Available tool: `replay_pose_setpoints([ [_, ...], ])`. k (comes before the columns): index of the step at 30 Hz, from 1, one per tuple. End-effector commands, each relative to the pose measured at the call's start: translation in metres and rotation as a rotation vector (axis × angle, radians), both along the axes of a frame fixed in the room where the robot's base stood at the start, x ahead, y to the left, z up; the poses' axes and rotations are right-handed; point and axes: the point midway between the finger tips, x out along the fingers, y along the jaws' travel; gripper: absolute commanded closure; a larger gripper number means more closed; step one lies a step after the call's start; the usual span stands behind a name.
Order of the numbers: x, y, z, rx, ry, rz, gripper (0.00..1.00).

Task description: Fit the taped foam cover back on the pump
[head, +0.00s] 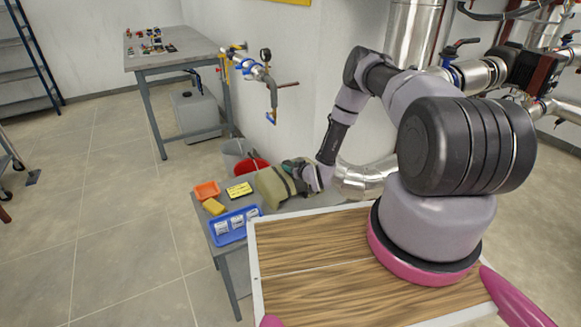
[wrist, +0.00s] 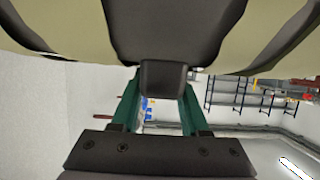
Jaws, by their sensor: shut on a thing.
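The foam cover (head: 272,188) is a beige-olive block with a dark band around it, at the back of the small grey bench in the head view. My gripper (head: 299,171) reaches it from the right and is shut on it. In the wrist view the cover (wrist: 70,35) fills the top, with dark bands and a dark tab between the two green fingers of my gripper (wrist: 162,80). I cannot tell whether the cover touches the bench. A red and black unit (head: 533,70) on the pipes at the right may be the pump; my arm partly hides that area.
The bench holds a blue tray (head: 235,226) with white packs, an orange bin (head: 207,190), a yellow sponge (head: 214,207) and a yellow-black piece (head: 239,190). Buckets (head: 252,165) stand behind it. A valved pipe (head: 262,75) juts from the wall. Silver pipes (head: 368,178) run beside my arm.

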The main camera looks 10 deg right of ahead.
Motion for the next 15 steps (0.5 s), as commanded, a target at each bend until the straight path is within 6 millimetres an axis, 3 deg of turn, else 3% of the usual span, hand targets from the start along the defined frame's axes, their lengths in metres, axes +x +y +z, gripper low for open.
replay_pose_setpoints([
  [1, -0.0002, -0.0001, -0.0015, 0.000, 0.000, 0.000, 0.52],
  [3, -0.0001, -0.0001, -0.0010, 0.000, 0.000, 0.000, 0.26],
  [15, -0.0019, -0.0008, 0.0029, 0.000, 0.001, 0.000, 0.26],
])
